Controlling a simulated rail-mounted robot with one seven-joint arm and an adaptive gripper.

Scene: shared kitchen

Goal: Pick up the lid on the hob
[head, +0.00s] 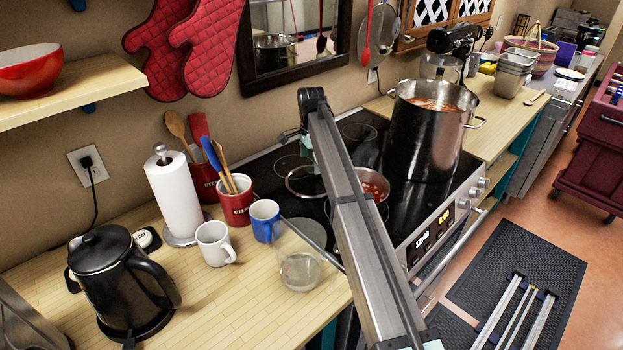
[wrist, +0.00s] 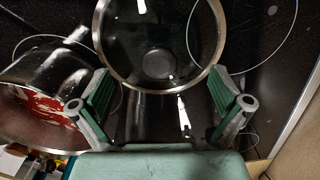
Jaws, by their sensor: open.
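The lid (head: 305,182) is dark see-through glass with a metal rim and lies on the black hob (head: 268,168), left of my arm in the head view. In the wrist view the lid (wrist: 160,42) fills the top middle, with a round grey patch near its centre. My gripper (wrist: 160,82) is open, and its two green-padded fingers stand apart near the lid's lower rim, one on each side. Nothing is held between them. I cannot tell the height gap to the lid. In the head view my arm hides part of the hob, and the fingers are not clear.
A saucepan with red food (head: 373,186) sits close by; it also shows at the left of the wrist view (wrist: 45,85). A tall steel pot (head: 425,140) stands further right on the hob. Mugs, a clear jar (head: 300,270) and a utensil holder (head: 236,205) stand on the left counter.

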